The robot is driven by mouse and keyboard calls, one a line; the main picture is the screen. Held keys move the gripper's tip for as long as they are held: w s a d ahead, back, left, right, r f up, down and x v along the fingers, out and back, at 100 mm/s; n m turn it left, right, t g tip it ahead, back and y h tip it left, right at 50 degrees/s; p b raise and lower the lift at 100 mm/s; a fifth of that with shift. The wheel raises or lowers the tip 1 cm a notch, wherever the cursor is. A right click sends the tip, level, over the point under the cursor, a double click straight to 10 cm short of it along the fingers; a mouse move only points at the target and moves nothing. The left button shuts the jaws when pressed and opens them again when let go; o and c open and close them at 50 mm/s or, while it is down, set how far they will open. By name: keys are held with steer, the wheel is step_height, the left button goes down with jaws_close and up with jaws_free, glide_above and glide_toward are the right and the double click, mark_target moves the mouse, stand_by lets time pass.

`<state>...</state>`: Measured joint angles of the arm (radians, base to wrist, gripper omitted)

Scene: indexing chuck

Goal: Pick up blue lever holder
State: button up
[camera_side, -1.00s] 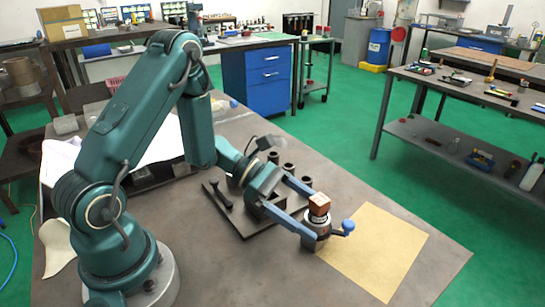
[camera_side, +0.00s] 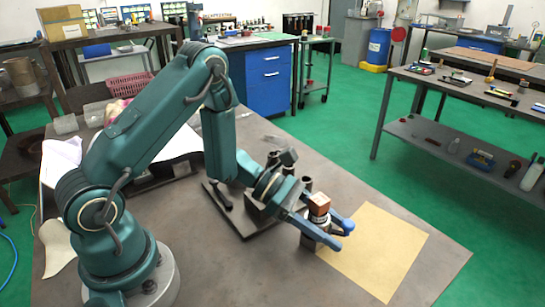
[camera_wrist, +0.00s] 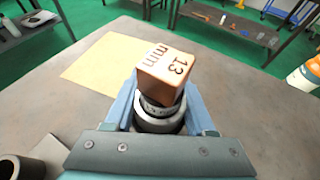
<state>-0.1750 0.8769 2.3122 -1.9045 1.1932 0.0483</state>
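The blue lever holder (camera_side: 308,241) is a dark round body with a light collar, near the edge of the tan sheet. It also shows in the wrist view (camera_wrist: 155,123). A copper-brown cube (camera_side: 319,205) sits on top of it; in the wrist view the cube (camera_wrist: 165,72) reads "13 mm". My gripper (camera_side: 342,236) has one blue finger along each side of the holder. In the wrist view, the fingers of my gripper (camera_wrist: 160,90) lie close against both sides of the collar, and it looks shut on it. The lever's blue knob cannot be told apart from the fingertips.
A dark plate (camera_side: 239,220) with upright posts and cylinders lies behind and left of the holder. A tan sheet (camera_side: 375,255) covers the bench at its right. White paper and a pink basket (camera_side: 128,86) lie farther back. The front bench is clear.

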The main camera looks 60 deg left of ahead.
jaws_close()
steer(key=shift+r, duration=0.1)
